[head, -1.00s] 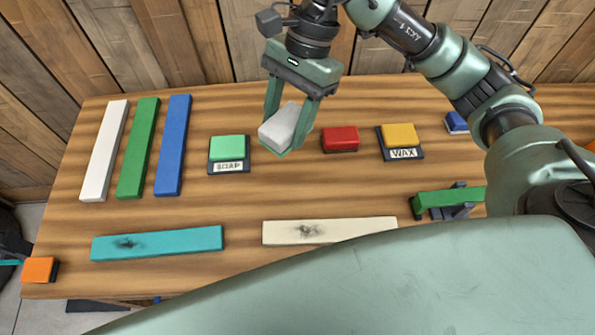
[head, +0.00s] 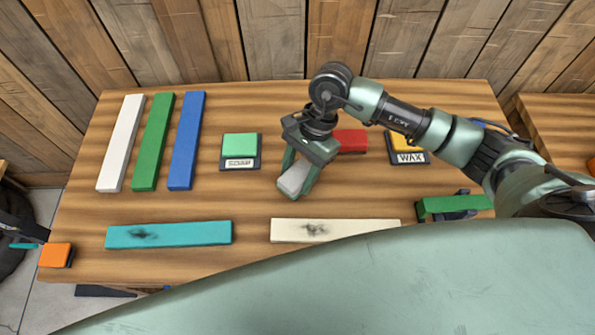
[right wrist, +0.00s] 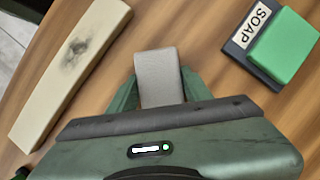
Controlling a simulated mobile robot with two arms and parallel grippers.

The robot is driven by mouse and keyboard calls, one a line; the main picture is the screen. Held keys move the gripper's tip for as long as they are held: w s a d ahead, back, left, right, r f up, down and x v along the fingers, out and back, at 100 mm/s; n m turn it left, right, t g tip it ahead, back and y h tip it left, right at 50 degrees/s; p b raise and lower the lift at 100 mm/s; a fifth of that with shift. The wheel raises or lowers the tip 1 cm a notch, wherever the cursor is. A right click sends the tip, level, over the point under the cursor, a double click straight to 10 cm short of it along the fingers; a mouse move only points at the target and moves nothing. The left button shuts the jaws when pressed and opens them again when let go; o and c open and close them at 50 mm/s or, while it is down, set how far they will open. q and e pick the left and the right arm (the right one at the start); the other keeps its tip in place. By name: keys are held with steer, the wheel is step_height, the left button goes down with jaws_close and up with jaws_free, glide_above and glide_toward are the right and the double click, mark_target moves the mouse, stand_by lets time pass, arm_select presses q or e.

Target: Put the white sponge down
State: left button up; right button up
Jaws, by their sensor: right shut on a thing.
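The white sponge (head: 294,178) is a small pale grey-white block. My right gripper (head: 295,180) is shut on it, with one finger on each side. In the head view the sponge is over the table between the soap block and the cream board. In the right wrist view the sponge (right wrist: 159,78) sticks out between the green fingers (right wrist: 157,92). Whether its underside touches the table (head: 350,195) cannot be told.
A green block on a soap pad (head: 240,147) is left of the sponge. A red block (head: 351,141) and a yellow wax block (head: 405,141) are at the right. A smudged cream board (head: 335,231) and teal board (head: 168,235) lie in front.

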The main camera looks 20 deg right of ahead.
steer(key=shift+f, duration=0.15)
steer(key=shift+f+b, duration=0.2)
steer(key=shift+b, duration=0.1)
steer(key=o, duration=1.2)
steer(key=shift+r, duration=0.1)
steer(key=shift+r+p, duration=0.3)
steer(key=shift+p, duration=0.15)
steer(key=b+v, duration=0.3)
steer(key=v, duration=0.8)
steer(key=shift+w+d+r, duration=0.1)
steer(key=shift+d+r, duration=0.05)
steer(key=shift+r, duration=0.2)
